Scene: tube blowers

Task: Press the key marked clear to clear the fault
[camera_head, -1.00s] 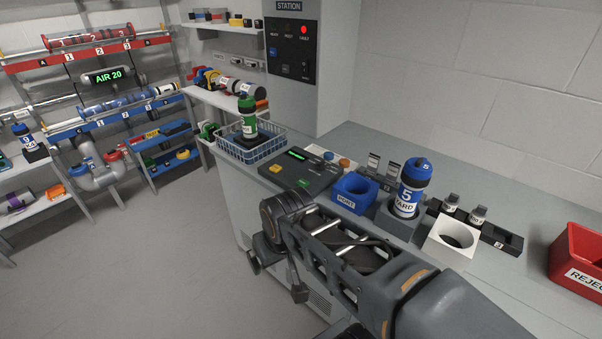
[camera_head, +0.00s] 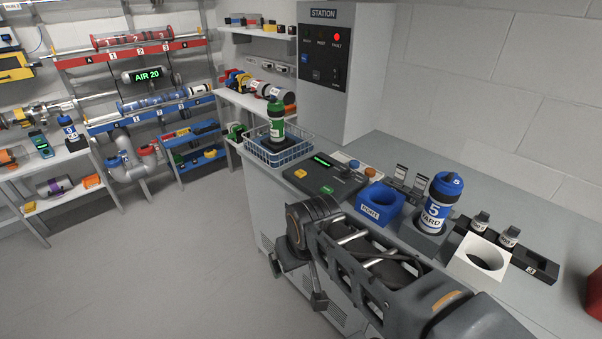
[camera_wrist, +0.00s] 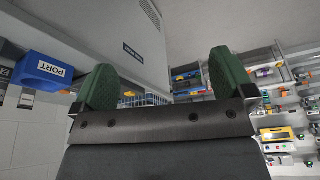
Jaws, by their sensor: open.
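The station panel (camera_head: 322,65) stands at the back of the bench with a lit red fault lamp (camera_head: 336,37) and a blue key (camera_head: 304,58). A dark console (camera_head: 325,177) on the bench has a green display, a yellow key (camera_head: 300,173) and a green key (camera_head: 327,190). The lettering on these keys is too small to read, so I cannot tell which is marked clear. My gripper (camera_wrist: 162,72) is open and empty, with green finger pads apart in the wrist view. It points past the bench front and touches no key.
A blue wire basket (camera_head: 280,152) holding a green tube stands left of the console. Open floor lies at left.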

